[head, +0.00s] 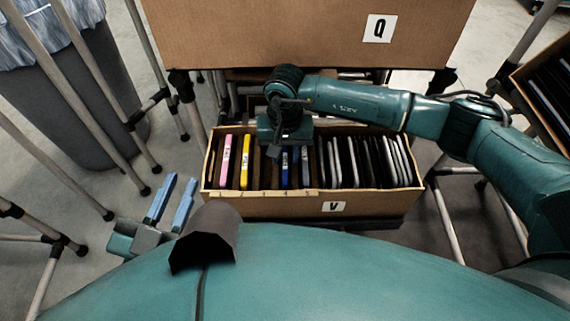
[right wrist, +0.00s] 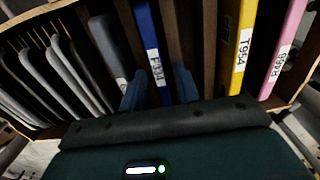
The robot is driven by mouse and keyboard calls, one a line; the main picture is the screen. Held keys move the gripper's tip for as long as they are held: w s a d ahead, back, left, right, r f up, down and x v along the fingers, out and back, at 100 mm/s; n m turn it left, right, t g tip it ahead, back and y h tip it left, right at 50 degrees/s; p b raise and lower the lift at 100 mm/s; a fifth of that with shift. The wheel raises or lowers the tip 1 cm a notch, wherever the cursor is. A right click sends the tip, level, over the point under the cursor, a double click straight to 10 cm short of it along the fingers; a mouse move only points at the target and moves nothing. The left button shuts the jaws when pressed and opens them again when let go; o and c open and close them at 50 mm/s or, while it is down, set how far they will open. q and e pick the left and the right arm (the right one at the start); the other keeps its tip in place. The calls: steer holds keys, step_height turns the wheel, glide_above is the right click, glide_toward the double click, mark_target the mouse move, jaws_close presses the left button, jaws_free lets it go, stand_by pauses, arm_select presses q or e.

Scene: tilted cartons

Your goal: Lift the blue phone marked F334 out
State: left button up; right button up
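The blue phone marked F334 (right wrist: 150,40) stands on edge in a slot of the carton marked V (head: 270,206). It also shows in the head view (head: 284,172), partly under my right gripper. My right gripper (right wrist: 160,88) reaches down into the carton with one finger on each side of this phone. Narrow gaps seem to show between fingers and phone; contact is hard to judge. The phone's lower end is hidden. My left gripper (head: 172,202) is open and empty, left of the carton, outside it.
A dark phone (right wrist: 105,42) and several grey and black ones stand on the other. Carton Q (head: 300,35) overhangs behind.

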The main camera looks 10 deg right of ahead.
jaws_close()
steer(key=shift+r, duration=0.1)
